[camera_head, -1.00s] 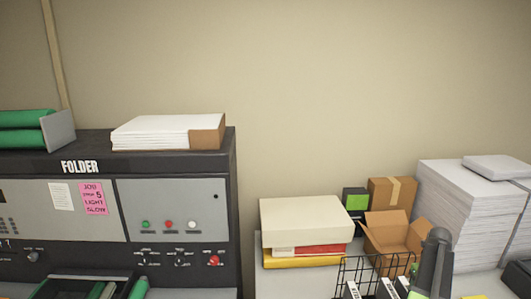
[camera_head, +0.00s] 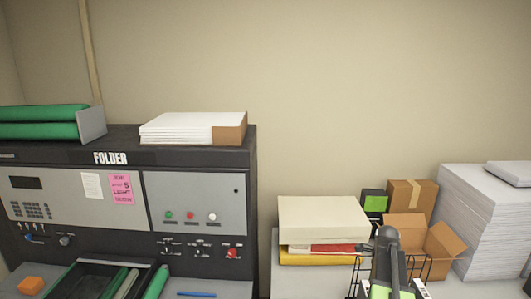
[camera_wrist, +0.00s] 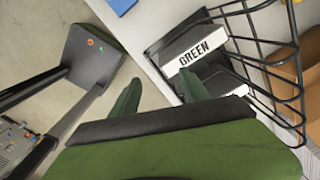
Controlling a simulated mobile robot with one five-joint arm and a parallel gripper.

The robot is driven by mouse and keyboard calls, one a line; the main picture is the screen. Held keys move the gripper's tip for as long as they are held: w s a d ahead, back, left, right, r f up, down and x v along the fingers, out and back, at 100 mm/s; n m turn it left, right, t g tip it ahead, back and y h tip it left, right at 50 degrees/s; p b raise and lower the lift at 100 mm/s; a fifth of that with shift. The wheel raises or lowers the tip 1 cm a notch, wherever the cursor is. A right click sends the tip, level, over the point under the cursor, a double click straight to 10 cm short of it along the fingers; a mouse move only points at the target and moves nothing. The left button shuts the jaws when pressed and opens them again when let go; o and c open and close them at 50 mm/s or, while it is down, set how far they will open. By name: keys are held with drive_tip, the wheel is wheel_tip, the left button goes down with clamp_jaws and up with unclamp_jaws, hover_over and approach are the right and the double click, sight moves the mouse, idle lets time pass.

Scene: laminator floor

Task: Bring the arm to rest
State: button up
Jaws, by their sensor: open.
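My gripper (camera_wrist: 158,95) shows in the wrist view as two dark green fingers on a green and black body. The fingers are apart with nothing between them. Whether a finger touches the basket or card cannot be told. In the head view my dark arm stands at the lower right in front of the basket (camera_head: 422,268), and the gripper itself is not clearly visible there.
The black folder machine (camera_head: 180,158) fills the left, with a paper stack (camera_head: 178,129) on top. A cream box (camera_head: 322,218), an open cardboard box (camera_head: 440,250) and a tall paper stack (camera_head: 480,215) stand on the right table. In the wrist view, floor shows left of the table edge.

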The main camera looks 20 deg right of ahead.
drive_tip(key=w+a+n, duration=0.2)
drive_tip(key=a+n, duration=1.1)
drive_tip(key=a, duration=0.6)
drive_tip(key=w+a+n, duration=0.2)
drive_tip(key=a+n, duration=1)
drive_tip(key=a, duration=0.8)
wheel_tip(320, 180, down, 20)
drive_tip(key=s+n+b, duration=0.1)
drive_tip(key=s+b, duration=0.1)
drive_tip(key=b, duration=1.8)
drive_tip(key=shift+s+a, duration=0.25)
drive_tip(key=shift+a, duration=0.1)
